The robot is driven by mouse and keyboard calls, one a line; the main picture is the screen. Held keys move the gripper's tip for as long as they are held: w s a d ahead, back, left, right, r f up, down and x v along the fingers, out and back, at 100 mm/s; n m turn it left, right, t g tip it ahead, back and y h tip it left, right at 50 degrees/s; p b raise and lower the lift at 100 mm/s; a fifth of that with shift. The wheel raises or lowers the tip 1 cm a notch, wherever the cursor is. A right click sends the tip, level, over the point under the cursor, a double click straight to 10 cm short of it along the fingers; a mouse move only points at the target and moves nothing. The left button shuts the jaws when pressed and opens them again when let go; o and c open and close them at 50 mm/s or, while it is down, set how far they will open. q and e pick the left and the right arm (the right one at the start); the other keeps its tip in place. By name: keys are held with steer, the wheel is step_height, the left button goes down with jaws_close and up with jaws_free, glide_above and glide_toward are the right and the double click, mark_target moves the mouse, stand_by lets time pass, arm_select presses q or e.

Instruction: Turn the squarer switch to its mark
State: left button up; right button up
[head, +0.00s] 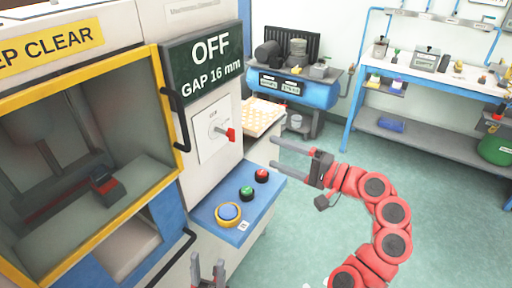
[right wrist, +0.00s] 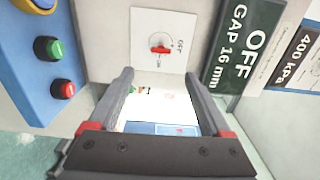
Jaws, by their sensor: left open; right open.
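The squarer switch is a red handle (head: 231,134) on a white plate (head: 207,146) on the machine front, below a dark display (head: 204,62) reading "OFF GAP 16 mm". In the right wrist view the red handle (right wrist: 160,50) lies crosswise on its plate, with small labels around it, one seeming to read OFF. My right gripper (head: 273,151) is open and empty, to the right of the switch and apart from it; in its wrist view the fingers (right wrist: 158,77) are spread below the switch. My left gripper (head: 208,262) is open at the bottom edge, its fingers pointing up.
A blue ledge (head: 211,203) below the switch carries red (head: 261,175), green (head: 246,193) and blue (head: 229,212) buttons. A black door handle (head: 177,118) stands left of the switch plate. A yellow-framed guard window (head: 168,110) is further left. Green floor (head: 300,215) lies open right of the ledge.

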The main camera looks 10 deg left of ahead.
steer(key=shift+v, duration=2.35)
